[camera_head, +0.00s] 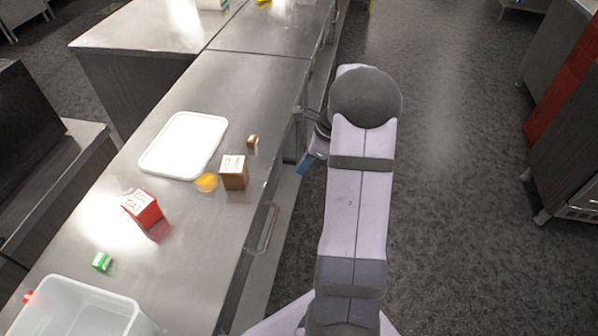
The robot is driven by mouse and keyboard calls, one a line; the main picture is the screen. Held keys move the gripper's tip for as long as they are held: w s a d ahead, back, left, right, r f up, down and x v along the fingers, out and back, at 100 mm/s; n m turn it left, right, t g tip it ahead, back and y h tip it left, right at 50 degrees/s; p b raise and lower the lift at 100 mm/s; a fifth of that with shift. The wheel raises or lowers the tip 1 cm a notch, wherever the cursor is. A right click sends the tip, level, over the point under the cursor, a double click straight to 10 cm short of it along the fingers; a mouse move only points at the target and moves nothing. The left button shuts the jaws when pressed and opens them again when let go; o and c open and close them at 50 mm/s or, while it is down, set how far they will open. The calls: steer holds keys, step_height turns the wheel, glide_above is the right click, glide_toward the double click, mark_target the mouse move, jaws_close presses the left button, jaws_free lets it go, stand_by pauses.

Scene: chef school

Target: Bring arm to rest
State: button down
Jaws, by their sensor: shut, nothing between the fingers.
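My arm stretches up the middle of the view, over the floor just right of the steel counter (195,255). It bends at a dark rounded joint at the top. My gripper (305,162) shows only in part, left of this joint, pointing down beside the counter's right edge. It is shut and holds nothing. The small brown box on the counter lies to its left, apart from it.
On the counter are a white cutting board (183,145), a brown box (234,173), a smaller brown box (252,141), a yellow round item (206,182), a red box (143,207), a green item (102,261) and a white bin (75,308). The right floor is clear.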

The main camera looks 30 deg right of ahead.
steer(key=shift+d+r, duration=0.1)
steer(key=shift+r, duration=0.1)
steer(key=s+a+f+n+g, duration=0.2)
steer(key=s+a+f+n, duration=0.1)
steer(key=s+n, duration=0.45)
steer(key=s+a+f+n+g, duration=0.2)
steer(key=s+f+n, duration=0.1)
steer(key=s+n, duration=0.5)
steer(key=s+a+r+n+g+h, duration=0.1)
steer(key=s+a+r+n+h, duration=0.3)
steer(key=s+a+n, duration=0.5)
steer(key=w+a+r+n+t, duration=0.1)
steer(key=w+a+r+n, duration=0.1)
steer(key=w+a+r, duration=0.2)
steer(key=w+a, duration=0.1)
steer(key=a, duration=0.2)
steer(key=shift+a+r+t+y, duration=0.25)
steer(key=shift+r+t+y, duration=0.1)
steer(key=shift+t+y, duration=0.05)
